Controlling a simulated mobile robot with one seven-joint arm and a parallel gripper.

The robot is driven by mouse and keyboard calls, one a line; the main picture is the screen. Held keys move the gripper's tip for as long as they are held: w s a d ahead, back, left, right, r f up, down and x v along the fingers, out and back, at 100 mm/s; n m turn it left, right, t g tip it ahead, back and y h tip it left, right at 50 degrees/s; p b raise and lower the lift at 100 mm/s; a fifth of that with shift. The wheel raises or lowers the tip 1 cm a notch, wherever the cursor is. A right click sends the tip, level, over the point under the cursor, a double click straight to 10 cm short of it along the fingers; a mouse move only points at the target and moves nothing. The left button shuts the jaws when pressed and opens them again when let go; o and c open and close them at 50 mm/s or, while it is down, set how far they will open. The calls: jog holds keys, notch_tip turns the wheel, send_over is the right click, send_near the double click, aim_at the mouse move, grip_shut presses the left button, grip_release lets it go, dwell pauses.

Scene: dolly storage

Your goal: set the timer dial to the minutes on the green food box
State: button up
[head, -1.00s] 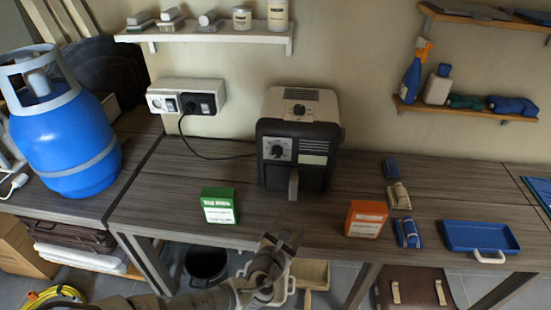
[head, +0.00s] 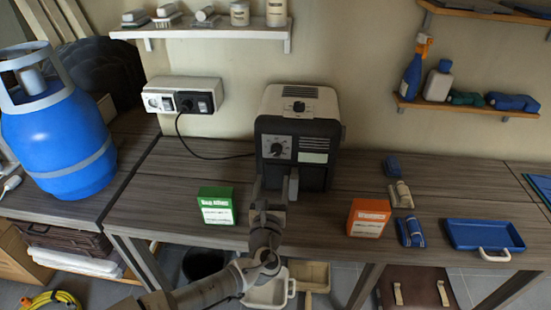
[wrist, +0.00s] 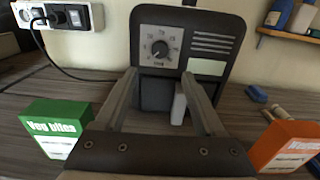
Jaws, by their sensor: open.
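The timer dial (head: 277,149) is a dark knob on a pale square plate on the front of the black air fryer (head: 313,155). In the wrist view the dial (wrist: 160,50) has a marked scale around it, too small to read. The green food box (head: 217,206) stands on the table left of the fryer; in the wrist view its front (wrist: 56,135) reads something like "Veg bites", with small print I cannot read. My gripper (head: 275,185) is in front of the fryer, below the dial. In the wrist view its fingers (wrist: 160,85) are apart, with nothing held between them.
An orange box (head: 368,217) stands to the right. The fryer's pale handle (head: 293,185) sticks out close beside my gripper. A cable runs from the wall socket (head: 183,96) behind the fryer. A blue tray (head: 483,235) lies at the far right.

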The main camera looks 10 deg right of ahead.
aim_at(276, 153)
jog(key=x, duration=1.1)
jog(key=shift+w+d, duration=0.1)
jog(key=shift+f, duration=0.1)
grip_shut()
